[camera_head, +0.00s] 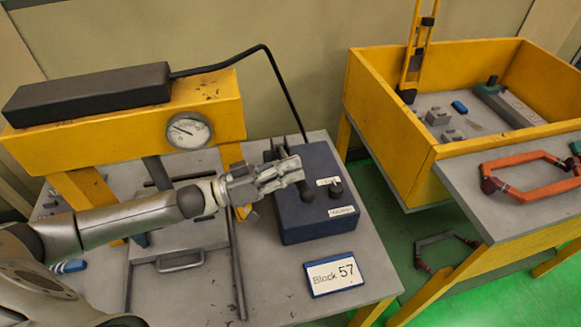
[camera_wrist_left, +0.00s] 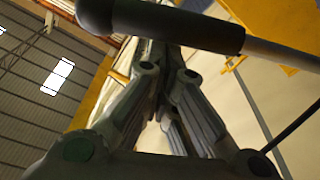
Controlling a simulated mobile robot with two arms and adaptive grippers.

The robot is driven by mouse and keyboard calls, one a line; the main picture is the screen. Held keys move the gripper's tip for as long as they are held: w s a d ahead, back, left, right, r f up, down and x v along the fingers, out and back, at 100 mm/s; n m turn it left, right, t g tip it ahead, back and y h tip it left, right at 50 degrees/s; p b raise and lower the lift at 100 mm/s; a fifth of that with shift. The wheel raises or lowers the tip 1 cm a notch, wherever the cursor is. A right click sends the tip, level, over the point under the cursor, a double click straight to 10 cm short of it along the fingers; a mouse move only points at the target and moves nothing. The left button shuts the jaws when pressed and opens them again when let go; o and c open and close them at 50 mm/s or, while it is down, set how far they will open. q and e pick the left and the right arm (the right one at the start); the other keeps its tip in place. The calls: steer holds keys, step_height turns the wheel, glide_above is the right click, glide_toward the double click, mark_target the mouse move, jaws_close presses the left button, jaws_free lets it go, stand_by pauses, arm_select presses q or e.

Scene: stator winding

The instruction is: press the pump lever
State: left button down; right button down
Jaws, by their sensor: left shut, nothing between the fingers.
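A dark blue pump box (camera_head: 325,225) stands on the grey bench, with a black knob and small white labels on its top. A dark lever end (camera_head: 305,191) shows on the box just beside my left fingertips; the rest of the lever is partly hidden by the gripper. My left gripper (camera_head: 290,171) is shut and empty, reaching over the box from the left. In the left wrist view the lever's black grip (camera_wrist_left: 170,24) and grey rod cross above the shut left gripper (camera_wrist_left: 165,68). I cannot tell whether they touch. My right gripper is not in view.
A yellow press frame (camera_head: 85,130) with a round gauge (camera_head: 190,130) stands left, with a black hose (camera_head: 270,60) running to the box. A loose rod (camera_head: 238,270) and a "Block 57" sign (camera_head: 334,275) lie on the bench. A yellow bin (camera_head: 400,120) stands right.

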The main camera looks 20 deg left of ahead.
arm_select(q)
steer(key=s+d+f+m+g+b, duration=0.1)
steer(key=s+d+f+m+b, duration=0.1)
steer(key=f+m+b, duration=0.5)
step_height(320, 180, down, 6)
steer(key=s+b, duration=0.1)
steer(key=b, duration=0.1)
steer(key=shift+s+f+h+b, duration=0.2)
steer(key=shift+s+h+b, duration=0.15)
steer(key=shift+h, duration=0.05)
steer(key=shift+s+d+f, duration=0.1)
steer(key=shift+f, duration=0.05)
step_height(320, 180, up, 5)
steer(key=p, duration=0.4)
steer(key=b+v, duration=0.3)
steer(key=v, duration=0.6)
